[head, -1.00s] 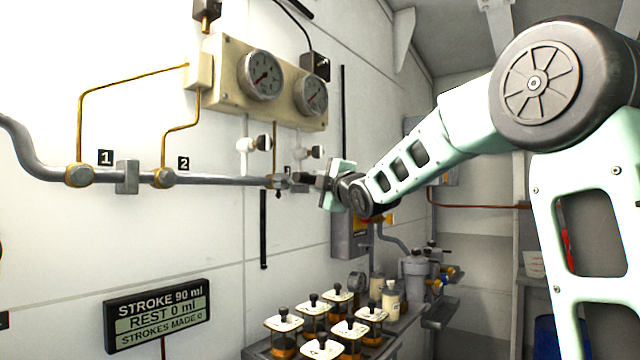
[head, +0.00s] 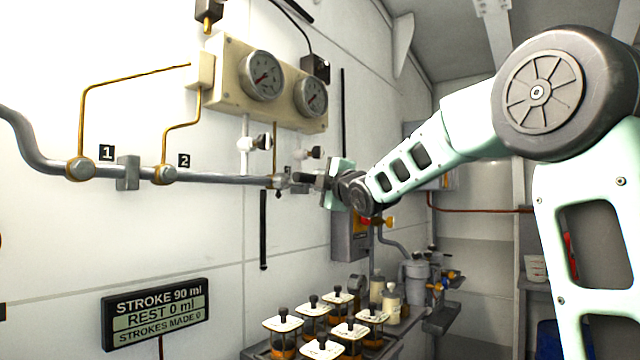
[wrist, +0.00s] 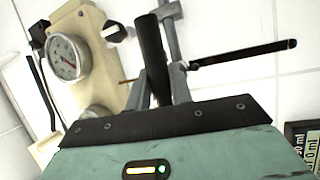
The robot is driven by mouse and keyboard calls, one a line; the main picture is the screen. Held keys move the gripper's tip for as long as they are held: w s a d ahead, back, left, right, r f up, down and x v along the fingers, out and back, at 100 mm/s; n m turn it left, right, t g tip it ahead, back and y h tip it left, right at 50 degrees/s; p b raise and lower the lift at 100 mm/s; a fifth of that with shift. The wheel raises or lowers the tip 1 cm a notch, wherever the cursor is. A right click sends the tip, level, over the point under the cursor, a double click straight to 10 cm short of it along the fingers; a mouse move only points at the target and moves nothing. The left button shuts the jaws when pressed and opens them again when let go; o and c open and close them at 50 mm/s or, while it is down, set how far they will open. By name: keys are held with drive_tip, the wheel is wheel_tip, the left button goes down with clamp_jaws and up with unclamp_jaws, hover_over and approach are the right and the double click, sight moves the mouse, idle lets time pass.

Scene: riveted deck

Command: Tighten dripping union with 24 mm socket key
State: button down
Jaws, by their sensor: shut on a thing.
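A grey pipe (head: 225,180) runs along the wall with brass-collared unions: union 1 (head: 80,169), union 2 (head: 165,174) and a third union (head: 277,181) whose number tag is partly covered. My gripper (head: 314,184) is at the right, just beside the third union. It is shut on a dark cylindrical handle, which I take to be the socket key (head: 300,178). In the wrist view the black handle (wrist: 150,50) stands between the two grey fingers, pointing away toward the pipe (wrist: 173,45). I cannot tell whether the key's end touches the union. No drip is clearly visible.
A panel with two gauges (head: 225,92) hangs above the pipe. White valves (head: 262,142) sit just above the third union. A stroke display (head: 156,314) is low on the wall. Several lidded jars (head: 311,318) stand on a shelf below. A grey box (head: 350,245) is behind my gripper.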

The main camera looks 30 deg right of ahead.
idle(0.3)
drive_tip(key=shift+s+d, duration=0.35)
drive_tip(key=shift+s, duration=0.55)
drive_tip(key=shift+s+d, duration=0.3)
drive_tip(key=shift+s, duration=0.6)
drive_tip(key=shift+s+d, duration=0.35)
drive_tip(key=shift+s, duration=0.55)
drive_tip(key=s+d+p, duration=0.3)
drive_tip(key=s+p, duration=0.2)
drive_tip(key=s, duration=0.5)
drive_tip(key=s+d+p, duration=0.4)
drive_tip(key=s+p, duration=0.1)
drive_tip(key=s, duration=0.5)
drive_tip(key=shift+s+d, duration=0.25)
drive_tip(key=shift+s, duration=0.05)
